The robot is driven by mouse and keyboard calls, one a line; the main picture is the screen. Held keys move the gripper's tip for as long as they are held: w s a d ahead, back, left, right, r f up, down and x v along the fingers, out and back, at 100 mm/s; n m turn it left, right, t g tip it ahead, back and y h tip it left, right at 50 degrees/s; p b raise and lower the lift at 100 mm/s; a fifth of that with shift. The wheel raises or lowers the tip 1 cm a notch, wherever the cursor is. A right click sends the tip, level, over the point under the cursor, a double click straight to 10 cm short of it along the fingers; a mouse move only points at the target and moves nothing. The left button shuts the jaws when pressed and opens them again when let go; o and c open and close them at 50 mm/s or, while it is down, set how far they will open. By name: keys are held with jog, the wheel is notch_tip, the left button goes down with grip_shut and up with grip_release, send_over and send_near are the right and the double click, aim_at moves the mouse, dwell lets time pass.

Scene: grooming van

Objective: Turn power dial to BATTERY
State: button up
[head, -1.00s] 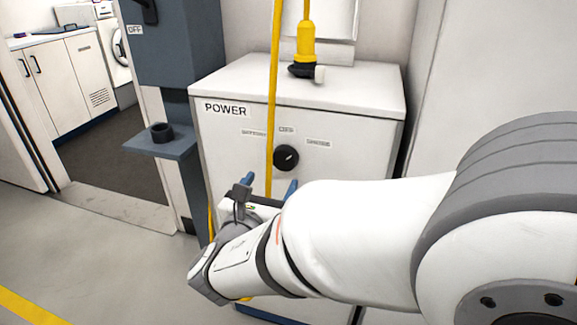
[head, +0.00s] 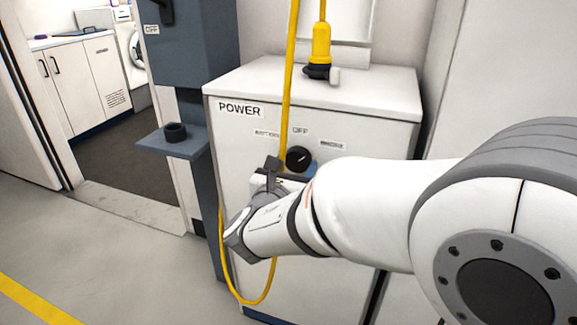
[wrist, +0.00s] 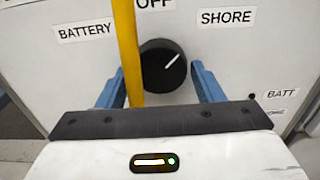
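The black power dial (head: 299,156) is on the front of the white POWER cabinet (head: 235,150). In the wrist view, the dial (wrist: 160,66) has its white mark pointing up and right, between the OFF label (wrist: 155,4) and the SHORE label (wrist: 227,17). The BATTERY label (wrist: 85,31) is at upper left. My gripper (wrist: 159,80) is open, with blue fingers left and right of the dial's lower part; contact is not visible. My gripper also shows in the head view (head: 288,168), partly hidden by my wrist.
A yellow cable (wrist: 126,45) hangs between my left finger and the dial, close to both in the picture. A yellow plug (head: 320,45) is above the cabinet top. A grey-blue shelf (head: 185,148) juts out left of the cabinet. Floor is clear at left.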

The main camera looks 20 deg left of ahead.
jog(key=c, duration=0.6)
jog(key=shift+a+r, duration=0.1)
jog(key=shift+a, duration=0.25)
jog(key=shift+d, duration=0.25)
jog(key=shift+c, duration=0.3)
jog(key=n+p, duration=0.1)
jog(key=p, duration=0.1)
jog(key=shift+d+r+p, duration=0.1)
jog(key=shift+r+p, duration=0.05)
jog(key=shift+p, duration=0.15)
jog(key=n+p, duration=0.5)
jog(key=p, duration=0.2)
jog(key=shift+r+n, duration=0.15)
jog(key=shift+n, duration=0.15)
jog(key=n+p, duration=0.6)
jog(key=p, duration=0.3)
jog(key=shift+d, duration=0.15)
jog(key=n+p, duration=0.3)
jog(key=p, duration=0.1)
jog(key=shift+f+n+p, duration=0.2)
jog(key=shift+n+p, duration=0.9)
jog(key=shift+p, duration=0.1)
